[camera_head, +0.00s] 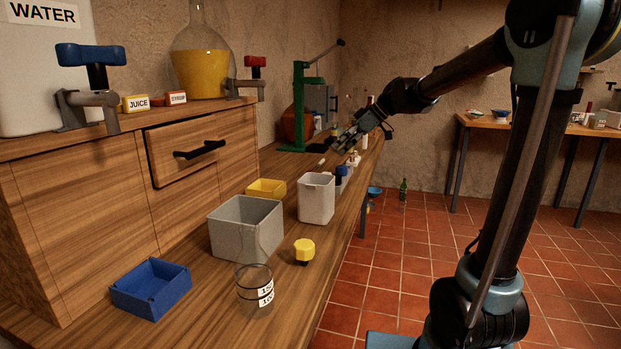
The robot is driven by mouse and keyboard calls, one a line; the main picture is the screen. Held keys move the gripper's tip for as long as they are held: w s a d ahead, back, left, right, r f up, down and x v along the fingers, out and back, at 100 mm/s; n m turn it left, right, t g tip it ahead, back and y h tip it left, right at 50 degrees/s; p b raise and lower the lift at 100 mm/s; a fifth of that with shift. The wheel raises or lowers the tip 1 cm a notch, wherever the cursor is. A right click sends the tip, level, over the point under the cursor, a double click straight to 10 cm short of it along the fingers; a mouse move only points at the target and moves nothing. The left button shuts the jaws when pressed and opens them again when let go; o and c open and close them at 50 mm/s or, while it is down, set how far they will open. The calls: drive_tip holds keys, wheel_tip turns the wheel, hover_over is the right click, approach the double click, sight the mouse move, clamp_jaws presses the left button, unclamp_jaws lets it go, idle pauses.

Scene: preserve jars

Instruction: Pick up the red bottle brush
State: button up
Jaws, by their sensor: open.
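My gripper (347,141) is open, with its fingers pointing down and left over the far part of the wooden workbench (205,304). It looks empty. I cannot clearly make out a red bottle brush. Small objects stand crowded below and behind my gripper, too small and partly hidden to tell apart. A small red tip (370,100) shows just behind my arm, but I cannot tell what it belongs to.
A green press (300,105) stands beyond the drawer cabinet (85,200). Nearer are a white bin (316,199), grey bin (240,230), yellow tray (265,188), blue tray (150,288), glass jar (254,290) and yellow-topped knob (304,248). The tiled floor at right is mostly clear.

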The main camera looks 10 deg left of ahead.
approach(311, 171)
drive_tip(key=s+a+f, duration=0.2)
drive_tip(key=s, duration=0.1)
drive_tip(key=shift+s+a+f, duration=0.25)
drive_tip(key=shift+s, duration=0.05)
drive_tip(key=shift+w+x, duration=0.15)
drive_tip(key=shift+x, duration=1.2)
drive_tip(key=shift+w+x, duration=0.1)
drive_tip(key=shift+x, duration=1.25)
drive_tip(key=shift+a, duration=0.1)
drive_tip(key=shift+c, duration=0.2)
drive_tip(key=shift+r, duration=0.1)
drive_tip(key=c, duration=0.9)
